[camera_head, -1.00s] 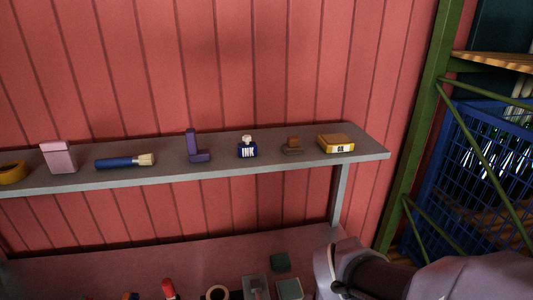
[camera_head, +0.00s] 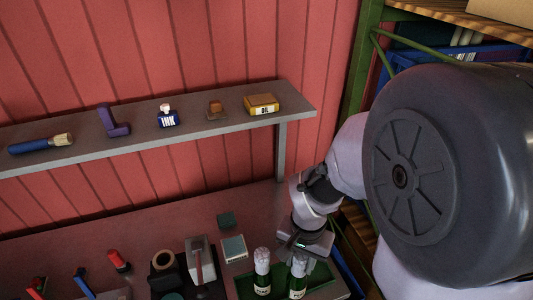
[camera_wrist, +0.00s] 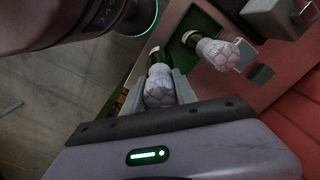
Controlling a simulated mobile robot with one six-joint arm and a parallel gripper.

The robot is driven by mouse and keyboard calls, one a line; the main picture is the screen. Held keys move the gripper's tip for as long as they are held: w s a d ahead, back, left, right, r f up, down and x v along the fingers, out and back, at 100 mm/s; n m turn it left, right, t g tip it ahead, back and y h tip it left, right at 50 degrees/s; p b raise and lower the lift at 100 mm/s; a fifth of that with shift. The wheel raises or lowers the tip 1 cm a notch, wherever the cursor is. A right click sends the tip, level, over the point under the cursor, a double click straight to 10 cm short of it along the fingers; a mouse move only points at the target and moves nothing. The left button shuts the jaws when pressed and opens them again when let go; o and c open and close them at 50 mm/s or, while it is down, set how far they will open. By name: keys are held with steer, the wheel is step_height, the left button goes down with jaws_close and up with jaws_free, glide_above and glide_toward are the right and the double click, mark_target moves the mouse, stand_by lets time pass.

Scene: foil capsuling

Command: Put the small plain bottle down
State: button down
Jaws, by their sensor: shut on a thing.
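My gripper (camera_wrist: 162,92) is shut on a dark green bottle with a pale, crumpled foil top (camera_wrist: 160,72). In the head view this bottle (camera_head: 298,281) is upright over the green tray (camera_head: 325,279), below my gripper (camera_head: 299,252). I cannot tell whether its base touches the tray. A second, similar foil-topped green bottle (camera_head: 262,275) stands just left of it, apart from it. That second bottle also shows in the wrist view (camera_wrist: 218,53), right of the held one.
Left of the tray are a grey machine with a lever (camera_head: 197,262), a tape roll (camera_head: 163,262), a red-topped item (camera_head: 118,262) and a pale-topped box (camera_head: 234,248). A wall shelf (camera_head: 240,113) above carries an ink bottle (camera_head: 167,117) and a yellow box (camera_head: 262,104).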

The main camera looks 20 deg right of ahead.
steer(key=w+d+f, duration=0.4)
steer(key=w+d, duration=0.2)
steer(key=shift+d+f+b, duration=0.15)
steer(key=shift+f+b, duration=0.05)
steer(key=shift+b, duration=0.1)
stand_by(0.3)
steer(key=shift+s+f, duration=0.1)
steer(key=c, duration=1)
jaws_free()
